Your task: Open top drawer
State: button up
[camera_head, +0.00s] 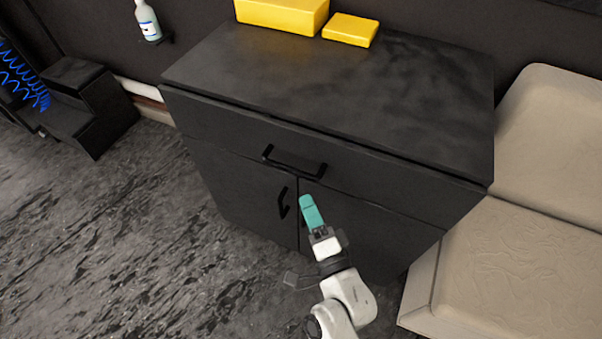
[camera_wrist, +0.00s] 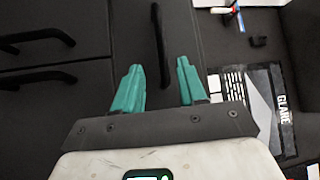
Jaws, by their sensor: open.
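The top drawer (camera_head: 370,180) is a wide dark grey front under the top of the cabinet (camera_head: 350,80), and it looks shut. Its black bar handle (camera_head: 295,162) sits in the middle of the front. In the wrist view this handle (camera_wrist: 161,45) runs upright in the picture, lined up with the gap between my fingers. My gripper (camera_head: 307,202) has teal fingers and is just below the handle in the head view. I see no clear contact with the handle.
Two doors below the drawer have black handles (camera_wrist: 38,78); one handle (camera_head: 283,203) shows left of my gripper. Yellow boxes (camera_head: 282,14) stand on the cabinet. A beige seat-like piece (camera_head: 520,260) is at right. A printed sheet (camera_wrist: 255,105) shows at right in the wrist view.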

aim_at(292, 168)
jog(key=p+x, duration=0.1)
jog(key=x, duration=0.9)
jog(key=shift+w+a, duration=0.1)
jog(key=shift+w, duration=0.2)
jog(key=shift+r, duration=0.1)
grip_shut()
